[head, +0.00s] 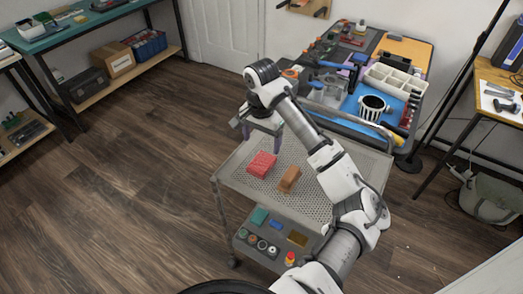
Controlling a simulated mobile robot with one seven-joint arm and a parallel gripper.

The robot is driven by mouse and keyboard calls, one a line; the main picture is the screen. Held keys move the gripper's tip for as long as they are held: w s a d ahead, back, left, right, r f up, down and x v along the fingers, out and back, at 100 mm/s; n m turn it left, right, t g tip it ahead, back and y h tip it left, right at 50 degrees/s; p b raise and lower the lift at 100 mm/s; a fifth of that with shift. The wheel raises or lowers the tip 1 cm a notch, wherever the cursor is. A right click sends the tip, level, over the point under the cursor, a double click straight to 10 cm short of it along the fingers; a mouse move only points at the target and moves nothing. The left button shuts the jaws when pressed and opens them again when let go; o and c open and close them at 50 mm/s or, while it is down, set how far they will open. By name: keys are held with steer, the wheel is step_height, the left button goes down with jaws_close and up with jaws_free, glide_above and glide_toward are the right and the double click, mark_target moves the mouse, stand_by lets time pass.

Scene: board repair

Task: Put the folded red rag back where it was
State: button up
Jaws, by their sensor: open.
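The folded red rag (262,164) lies on the perforated top of a metal cart (235,180), towards its left side. A brown block (289,179) lies on the same top, just right of the rag and apart from it. My gripper (262,140) is open and points down above the rag. The fingers end near the rag's far edge; I cannot tell the exact height gap. My arm covers the right part of the cart top.
A workbench (426,62) behind the cart is crowded with tools, a divided white tray (395,80) and a striped black-and-white cup (373,106). The cart's lower shelf holds tape rolls and small items. Wooden floor at left is clear.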

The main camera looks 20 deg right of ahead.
steer(key=shift+r, duration=1.55)
